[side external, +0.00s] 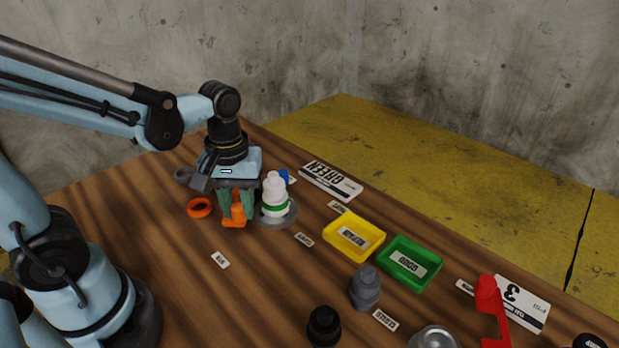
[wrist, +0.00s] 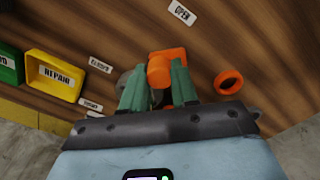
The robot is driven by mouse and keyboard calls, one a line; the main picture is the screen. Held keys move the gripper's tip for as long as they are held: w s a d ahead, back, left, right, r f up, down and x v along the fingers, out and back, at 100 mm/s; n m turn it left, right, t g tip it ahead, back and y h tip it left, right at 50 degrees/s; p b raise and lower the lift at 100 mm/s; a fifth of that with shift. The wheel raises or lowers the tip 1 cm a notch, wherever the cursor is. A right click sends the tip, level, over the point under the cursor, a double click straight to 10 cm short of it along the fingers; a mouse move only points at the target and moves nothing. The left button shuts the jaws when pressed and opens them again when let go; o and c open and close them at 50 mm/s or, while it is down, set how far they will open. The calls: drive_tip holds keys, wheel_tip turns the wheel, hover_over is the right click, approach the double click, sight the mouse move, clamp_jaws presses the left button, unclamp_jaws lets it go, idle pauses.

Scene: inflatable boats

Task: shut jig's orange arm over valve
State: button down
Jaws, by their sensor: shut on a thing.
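A white valve (side external: 274,190) with a green ring stands upright on a round grey base (side external: 291,215). The orange arm (side external: 235,212) is just left of the valve, beside it and not over it. My gripper (side external: 237,207) points down with its green fingers shut on the orange arm. In the wrist view the orange arm (wrist: 168,62) shows between and beyond the fingertips (wrist: 160,80). There the grey base is mostly hidden behind the left finger, and I cannot make out the valve.
A loose orange ring (side external: 199,207) lies left of my gripper. A blue part (side external: 284,175) shows behind the valve. Yellow tray (side external: 354,249) and green tray (side external: 409,274) lie to the right. A grey valve (side external: 365,290), black valve (side external: 324,327) and red tool (side external: 489,296) stand nearer the front.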

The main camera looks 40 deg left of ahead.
drive_tip(key=w+d+n, duration=0.4)
drive_tip(key=w+n, duration=0.5)
drive_tip(key=shift+w, duration=0.4)
drive_tip(key=c, duration=0.8)
unclamp_jaws()
drive_tip(key=shift+c, duration=0.2)
drive_tip(key=shift+r, duration=0.1)
wheel_tip(320, 180, up, 12)
